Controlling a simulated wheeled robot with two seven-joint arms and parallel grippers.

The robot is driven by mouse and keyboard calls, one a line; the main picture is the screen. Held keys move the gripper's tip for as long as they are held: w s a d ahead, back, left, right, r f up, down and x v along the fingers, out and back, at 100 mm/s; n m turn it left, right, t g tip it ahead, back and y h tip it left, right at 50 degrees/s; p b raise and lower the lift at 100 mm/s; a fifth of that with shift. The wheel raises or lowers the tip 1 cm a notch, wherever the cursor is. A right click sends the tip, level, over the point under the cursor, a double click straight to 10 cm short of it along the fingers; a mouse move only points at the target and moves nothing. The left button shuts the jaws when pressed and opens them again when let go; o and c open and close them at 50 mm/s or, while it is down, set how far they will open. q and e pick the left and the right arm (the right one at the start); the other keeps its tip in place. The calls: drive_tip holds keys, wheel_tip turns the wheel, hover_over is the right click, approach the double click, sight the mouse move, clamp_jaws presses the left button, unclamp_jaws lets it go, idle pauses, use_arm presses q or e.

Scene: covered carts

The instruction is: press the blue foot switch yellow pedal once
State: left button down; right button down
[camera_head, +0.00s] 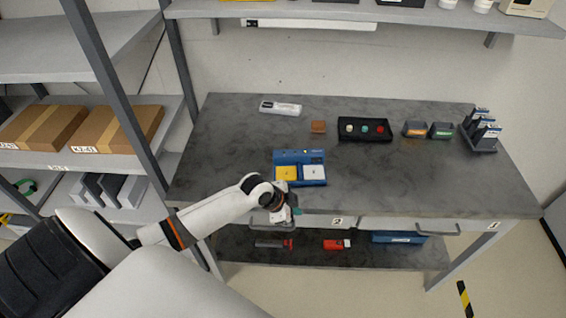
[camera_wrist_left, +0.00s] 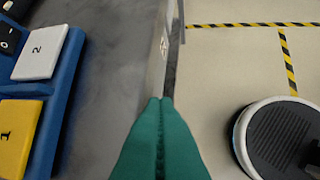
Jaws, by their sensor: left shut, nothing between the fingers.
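The blue foot switch (camera_head: 312,157) lies near the front edge of the grey workbench. It has a yellow pedal (camera_head: 286,173) on the left and a white pedal (camera_head: 313,172) on the right. In the left wrist view the yellow pedal (camera_wrist_left: 14,135), marked 1, and the white pedal (camera_wrist_left: 41,52), marked 2, show at the left edge. My left gripper (camera_head: 297,212) is at the bench's front edge, just in front of the switch and apart from it. Its green fingertips (camera_wrist_left: 160,105) are together with nothing between them. My right gripper is not in view.
The workbench (camera_head: 230,130) holds a black tray (camera_head: 364,131) with round buttons, a brown block (camera_head: 318,127), a white device (camera_head: 281,108) and small boxes (camera_head: 414,129). Drawers with handles (camera_head: 437,229) run under the front edge. A shelf with cartons (camera_head: 130,128) stands left.

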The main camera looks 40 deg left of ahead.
sight(282, 169)
use_arm(q)
drive_tip(key=w+a+r+m+t, duration=0.2)
drive_tip(key=w+a+r, duration=0.9)
drive_tip(key=a+r, duration=0.1)
drive_tip(key=shift+r+m+t, duration=0.3)
drive_tip(key=shift+r+m, duration=0.1)
drive_tip(key=shift+r, duration=0.15)
drive_tip(key=shift+w+f, duration=0.1)
drive_tip(key=shift+f, duration=0.05)
wheel_tip(282, 169, down, 8)
drive_tip(key=b, duration=0.5)
drive_tip(key=shift+f+b, duration=0.3)
drive_tip(key=shift+b, duration=0.25)
idle(0.6)
drive_tip(key=shift+f+b, duration=0.4)
drive_tip(key=shift+b, duration=0.05)
drive_tip(key=shift+d+f+b, duration=0.1)
drive_tip(key=shift+f+b, duration=0.6)
drive_tip(key=shift+f, duration=0.05)
idle(0.9)
